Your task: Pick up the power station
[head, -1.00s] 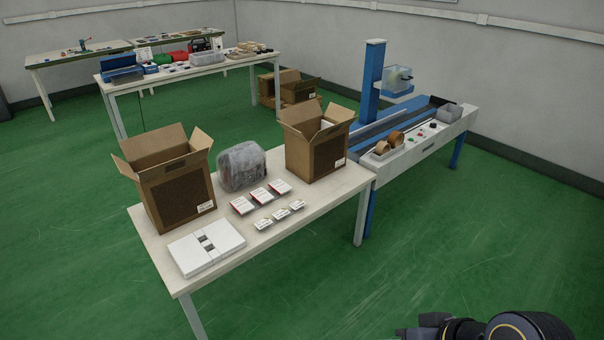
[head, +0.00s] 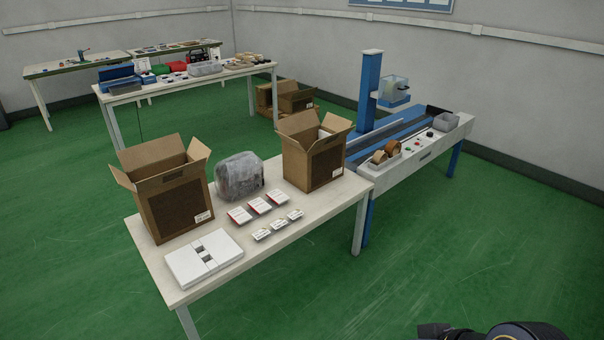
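A grey, rounded, bulky object that looks wrapped in clear plastic (head: 239,177) stands on the near white table (head: 300,236), between two open cardboard boxes. It is likely the power station, but the wrapping hides its details. Nothing touches it from my side. A dark part of my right arm shows at the bottom right corner, far from the table, with its gripper out of the frame. My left gripper is not in view.
An open box (head: 172,205) stands left of the grey object and another (head: 314,160) right of it. A blue-and-white conveyor bench (head: 425,150) adjoins the table's right end. Green floor in front is clear.

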